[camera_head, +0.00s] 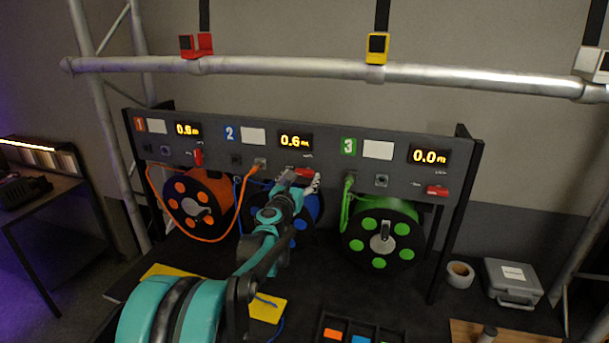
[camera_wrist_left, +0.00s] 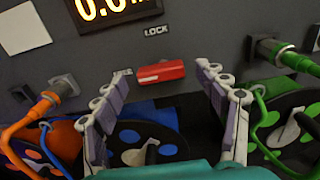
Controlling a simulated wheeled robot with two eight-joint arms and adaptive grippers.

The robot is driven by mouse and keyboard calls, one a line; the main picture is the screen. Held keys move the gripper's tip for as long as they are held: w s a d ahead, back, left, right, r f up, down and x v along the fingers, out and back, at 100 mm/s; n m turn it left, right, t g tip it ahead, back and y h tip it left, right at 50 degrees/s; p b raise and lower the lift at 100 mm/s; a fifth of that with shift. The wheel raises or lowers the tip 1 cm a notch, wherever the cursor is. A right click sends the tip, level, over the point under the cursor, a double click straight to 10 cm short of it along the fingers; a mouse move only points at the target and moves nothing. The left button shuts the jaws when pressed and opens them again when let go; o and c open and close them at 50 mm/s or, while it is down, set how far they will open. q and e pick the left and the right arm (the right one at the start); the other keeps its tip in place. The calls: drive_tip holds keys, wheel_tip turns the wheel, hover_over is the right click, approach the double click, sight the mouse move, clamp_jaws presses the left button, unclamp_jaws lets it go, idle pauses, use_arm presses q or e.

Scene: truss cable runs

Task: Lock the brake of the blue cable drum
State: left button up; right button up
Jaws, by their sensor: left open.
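The blue cable drum (camera_head: 314,207) hangs under panel section 2, largely hidden behind my left arm; its blue face also shows in the left wrist view (camera_wrist_left: 155,112). Its red brake lever (camera_wrist_left: 161,72) lies roughly level, below the LOCK label (camera_wrist_left: 156,30) and beside a label that seems to read FREE (camera_wrist_left: 122,72). In the head view the lever (camera_head: 305,172) is partly covered by my gripper. My left gripper (camera_head: 302,183) is open, its fingers either side of the lever in the left wrist view, with no clear contact. My right gripper is not in view.
The orange drum (camera_head: 195,205) at left has its red lever (camera_head: 198,157) upright. The green drum (camera_head: 382,236) at right has its red lever (camera_head: 437,190) level. An orange cable plug (camera_head: 254,168) and a green plug (camera_head: 349,183) flank the gripper. A truss bar (camera_head: 300,68) crosses above.

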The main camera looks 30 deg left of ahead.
use_arm(q)
drive_tip(key=shift+w+a, duration=0.15)
drive_tip(key=shift+w, duration=0.5)
drive_tip(key=shift+w+r, duration=0.1)
drive_tip(key=shift+w, duration=0.2)
drive_tip(key=c, duration=1.2)
drive_tip(key=shift+o, duration=0.3)
